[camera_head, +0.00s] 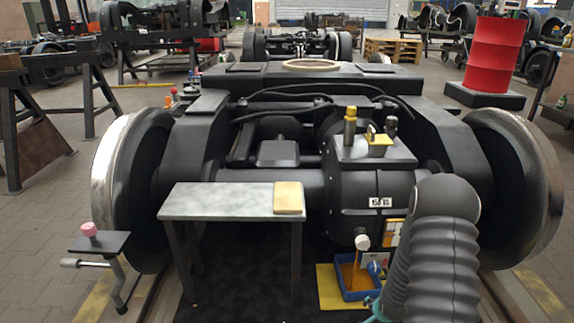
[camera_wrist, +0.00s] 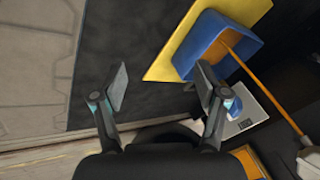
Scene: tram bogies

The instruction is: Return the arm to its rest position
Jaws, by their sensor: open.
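My gripper (camera_wrist: 163,88) shows in the wrist view with its two fingers spread apart and nothing between them. It hangs above the dark mat (camera_wrist: 120,45), close to a blue tray (camera_wrist: 207,38) on a yellow sheet (camera_wrist: 165,65). In the head view my dark ribbed arm (camera_head: 432,255) reaches down at the lower right, in front of the bogie. The gripper itself is mostly hidden there; only a bit of teal shows near the bottom edge. The blue tray (camera_head: 345,288) stands left of the arm, with an orange stream running from the white-tipped outlet (camera_head: 362,242) into it.
The bogie (camera_head: 290,175) with two large wheels (camera_head: 120,190) fills the middle. A small grey table (camera_head: 225,203) with a tan block (camera_head: 288,197) stands in front. A stand with a pink knob (camera_head: 90,230) is at the left. A red drum (camera_head: 495,55) stands behind right.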

